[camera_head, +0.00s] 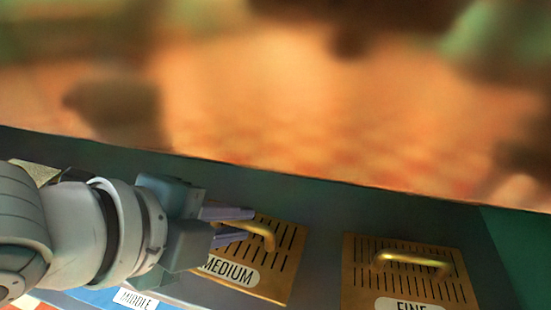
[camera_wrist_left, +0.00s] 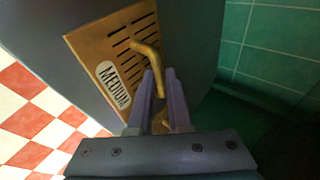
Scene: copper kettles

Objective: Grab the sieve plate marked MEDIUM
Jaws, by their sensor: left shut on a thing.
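The sieve plate marked MEDIUM (camera_head: 284,270) is a brass slotted plate with a curved brass handle, lying on the dark counter in the head view. It also shows in the left wrist view (camera_wrist_left: 88,45), with its label readable. My left gripper (camera_head: 250,224) comes in from the left and is shut on the plate's handle, with its two purple-grey fingers on either side of the bar. The fingers and wrist hide part of the handle and of the plate's left side. My right gripper is not in view.
A second brass plate marked FINE (camera_head: 400,285) with its own handle lies to the right on the counter (camera_head: 320,205). A red and white checked floor (camera_wrist_left: 28,120) shows beyond the counter's edge.

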